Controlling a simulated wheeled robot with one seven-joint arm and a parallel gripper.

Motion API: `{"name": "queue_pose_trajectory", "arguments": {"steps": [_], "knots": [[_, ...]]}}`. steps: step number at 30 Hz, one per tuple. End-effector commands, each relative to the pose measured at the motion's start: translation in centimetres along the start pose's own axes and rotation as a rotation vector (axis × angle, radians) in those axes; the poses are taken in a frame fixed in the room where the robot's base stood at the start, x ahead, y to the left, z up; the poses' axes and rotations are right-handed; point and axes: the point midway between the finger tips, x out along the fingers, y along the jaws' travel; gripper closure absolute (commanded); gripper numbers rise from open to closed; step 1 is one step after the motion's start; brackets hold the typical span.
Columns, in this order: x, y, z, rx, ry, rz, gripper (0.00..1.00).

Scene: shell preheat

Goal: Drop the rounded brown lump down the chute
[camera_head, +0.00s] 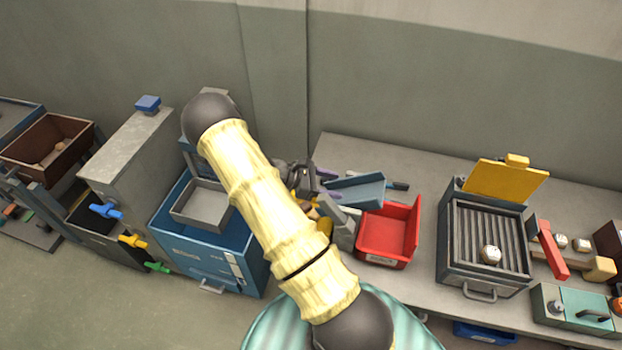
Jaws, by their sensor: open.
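My gripper (326,208) is over the grey bench, left of the red bin, and partly hidden behind my own upper arm. It is open; a small brownish patch shows beside its fingers, but I cannot tell whether this is the rounded brown lump. A small tan-brown lump (61,149) lies in the brown open box (38,130) at the far left, well away from my gripper. A slanted blue-grey trough (357,191) lies behind the red bin, right of my gripper. I cannot tell whether it is the chute.
The red bin (412,232) stands on the bench (345,150). Right of it is a grilled box (486,232) with a whitish lump (491,255) and a raised yellow flap (505,181). A blue cabinet (190,253) carries a grey tray (205,207). Coloured valves stick out at left.

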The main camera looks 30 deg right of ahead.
Motion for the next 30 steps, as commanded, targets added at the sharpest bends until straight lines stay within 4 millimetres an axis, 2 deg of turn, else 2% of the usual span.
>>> {"name": "queue_pose_trajectory", "arguments": {"steps": [5,24,30], "knots": [[-2.2,0.1,-0.3,0.002,0.003,0.005,0.42],[-14.7,0.0,-0.4,0.001,0.004,0.004,0.42],[-16.9,0.0,-0.2,0.000,0.002,0.001,0.42]]}}
